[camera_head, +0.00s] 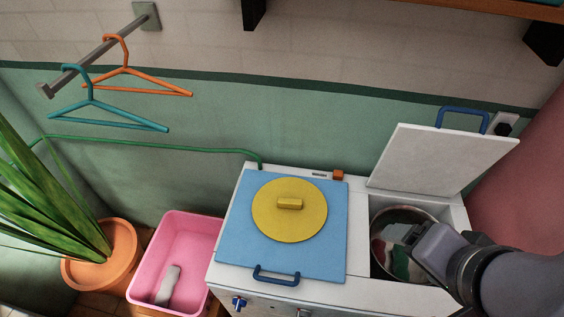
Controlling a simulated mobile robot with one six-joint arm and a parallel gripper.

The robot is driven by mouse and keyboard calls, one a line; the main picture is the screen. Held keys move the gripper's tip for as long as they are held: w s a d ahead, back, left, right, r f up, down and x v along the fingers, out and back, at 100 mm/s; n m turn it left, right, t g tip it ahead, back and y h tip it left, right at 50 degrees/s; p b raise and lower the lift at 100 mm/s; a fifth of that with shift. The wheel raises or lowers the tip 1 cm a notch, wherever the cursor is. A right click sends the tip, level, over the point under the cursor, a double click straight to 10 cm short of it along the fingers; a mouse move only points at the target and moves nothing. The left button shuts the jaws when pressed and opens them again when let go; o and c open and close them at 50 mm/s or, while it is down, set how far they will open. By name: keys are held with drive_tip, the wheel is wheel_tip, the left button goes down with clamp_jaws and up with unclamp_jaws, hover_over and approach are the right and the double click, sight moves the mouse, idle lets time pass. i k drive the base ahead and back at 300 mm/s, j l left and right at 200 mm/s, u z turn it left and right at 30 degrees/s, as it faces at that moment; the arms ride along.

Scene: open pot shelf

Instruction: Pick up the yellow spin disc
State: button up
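The yellow spin disc (267,221) is round and flat, with a small raised yellow grip block (290,204) near its middle. It lies on the closed blue lid (232,247) of the white washing machine. My gripper (402,236) is at the right, over the open tub, well to the right of the disc and apart from it. Its dark fingertips are small and partly lost against the tub, so I cannot tell whether they are open or shut.
The open tub (378,268) holds red, green and white cloth. Its white lid (440,160) stands raised behind it. A blue handle (276,275) is on the blue lid's front. A pink basin (196,232), a potted plant (110,255) and hangers (125,69) are to the left.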

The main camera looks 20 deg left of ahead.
sight(286, 210)
drive_tip(key=u, duration=1.15)
